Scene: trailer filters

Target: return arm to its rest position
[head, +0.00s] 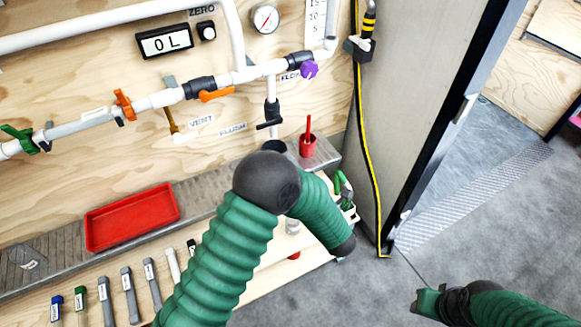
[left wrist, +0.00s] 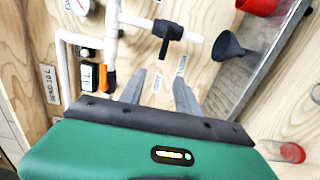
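My left arm comes up from the bottom of the head view and bends at a black joint (head: 266,182) in front of the work panel. Its gripper cannot be made out there. In the left wrist view my left gripper (left wrist: 159,82) shows two grey fingers spread apart with nothing between them. They point at the wooden panel below a black valve (left wrist: 166,35). My right gripper (head: 430,302) is low at the right of the head view, above the grey floor. Its fingers are too unclear to tell open from shut.
Pipes with an orange valve handle (head: 216,95) and a purple one (head: 309,69) run along the panel. A red tray (head: 132,217) and a red cup (head: 307,146) stand on the metal ledge. A black funnel (left wrist: 230,46) is near my left gripper. Floor at right is clear.

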